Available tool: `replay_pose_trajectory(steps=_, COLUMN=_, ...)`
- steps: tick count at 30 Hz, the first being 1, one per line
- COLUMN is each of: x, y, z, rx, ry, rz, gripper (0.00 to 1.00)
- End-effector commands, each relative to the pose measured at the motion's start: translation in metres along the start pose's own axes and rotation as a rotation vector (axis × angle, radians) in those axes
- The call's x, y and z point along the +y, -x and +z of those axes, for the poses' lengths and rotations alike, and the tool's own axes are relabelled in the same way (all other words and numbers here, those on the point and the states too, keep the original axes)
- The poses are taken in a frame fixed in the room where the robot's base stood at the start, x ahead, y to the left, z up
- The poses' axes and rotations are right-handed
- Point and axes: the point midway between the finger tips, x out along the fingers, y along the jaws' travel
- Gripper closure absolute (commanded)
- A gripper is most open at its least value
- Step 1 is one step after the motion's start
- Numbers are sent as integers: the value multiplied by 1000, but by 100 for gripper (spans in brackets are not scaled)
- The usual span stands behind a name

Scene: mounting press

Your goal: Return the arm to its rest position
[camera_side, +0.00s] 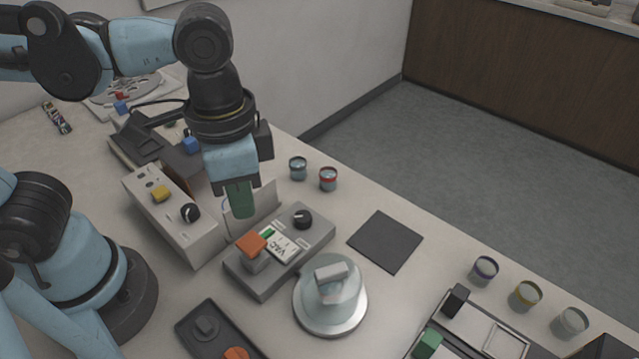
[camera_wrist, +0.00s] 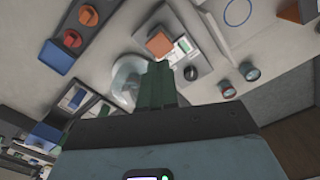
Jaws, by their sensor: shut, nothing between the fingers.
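My gripper (camera_side: 240,200) points down above the bench in the side view, over the back edge of a grey control box (camera_side: 265,286) with an orange block (camera_side: 252,244), a black knob and a "VAC" label. Its green fingers are together with nothing between them. In the wrist view the shut fingers (camera_wrist: 158,84) partly cover the glass dome (camera_wrist: 127,78). I cannot tell from these views whether the fingertips touch anything.
A glass dome (camera_side: 331,300) with a light handle stands right of the box. A beige control unit (camera_side: 172,215) stands left of my gripper. Small jars (camera_side: 298,168) stand behind it. A dark mat (camera_side: 386,241) lies flat with bare bench around it. A dark tray (camera_side: 215,330) lies in front.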

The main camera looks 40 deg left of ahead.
Motion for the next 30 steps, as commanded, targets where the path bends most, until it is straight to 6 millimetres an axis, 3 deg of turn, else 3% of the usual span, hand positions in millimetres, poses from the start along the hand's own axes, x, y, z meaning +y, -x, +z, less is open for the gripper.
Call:
replay_pose_trajectory(steps=10, x=0, y=3, z=0, rx=1, ry=1, rz=0, gripper=100)
replay_pose_trajectory(steps=14, x=-12, y=0, z=-4, rx=48, ry=46, rz=1, gripper=100)
replay_pose_trajectory(steps=17, x=-37, y=-6, z=-10, rx=145, ry=134, rz=-3, gripper=100)
replay_pose_trajectory(steps=24, x=-116, y=-12, z=-16, rx=443, ry=384, rz=-79, gripper=100)
replay_pose_trajectory(steps=30, x=-154, y=-10, z=-10, rx=584, ry=493, rz=-150, gripper=100)
